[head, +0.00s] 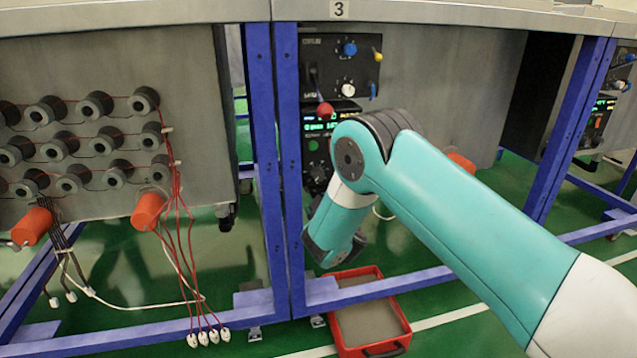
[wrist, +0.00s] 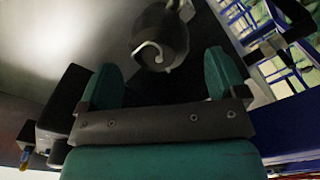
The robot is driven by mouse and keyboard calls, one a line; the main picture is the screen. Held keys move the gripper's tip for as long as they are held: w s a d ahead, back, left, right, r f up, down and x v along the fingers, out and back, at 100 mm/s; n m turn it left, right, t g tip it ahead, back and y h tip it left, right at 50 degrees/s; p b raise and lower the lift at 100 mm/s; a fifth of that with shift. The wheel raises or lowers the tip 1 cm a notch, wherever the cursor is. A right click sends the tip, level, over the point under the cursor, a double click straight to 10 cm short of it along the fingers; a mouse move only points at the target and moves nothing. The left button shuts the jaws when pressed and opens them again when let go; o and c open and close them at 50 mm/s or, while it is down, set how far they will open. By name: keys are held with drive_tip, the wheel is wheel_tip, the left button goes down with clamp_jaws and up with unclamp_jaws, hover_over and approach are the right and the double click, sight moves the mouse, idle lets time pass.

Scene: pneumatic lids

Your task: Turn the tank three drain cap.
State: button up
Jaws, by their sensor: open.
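The number plate "3" (head: 339,9) marks the tank three station (head: 430,80) in the head view. In the wrist view a dark grey rounded fitting (wrist: 160,35) with a pale hooked mark lies between and beyond the fingers; it may be the drain cap, but I cannot tell for sure. My gripper (wrist: 162,68) is open, its two teal fingers apart on either side of that fitting, with no contact visible. In the head view my wrist hangs low in front of the station, and the fingers are hidden. An orange cylinder (head: 462,162) under tank three is partly hidden by my arm.
A red tray (head: 400,310) lies on the green floor below my wrist. Blue frame posts (head: 288,170) stand left of it. A control panel (head: 340,68) with knobs is above. The left station has orange cylinders (head: 148,210) and hanging red wires (head: 180,250).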

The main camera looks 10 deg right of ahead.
sight(321, 192)
drive_tip(key=shift+w, duration=2.7)
drive_tip(key=c, duration=0.9)
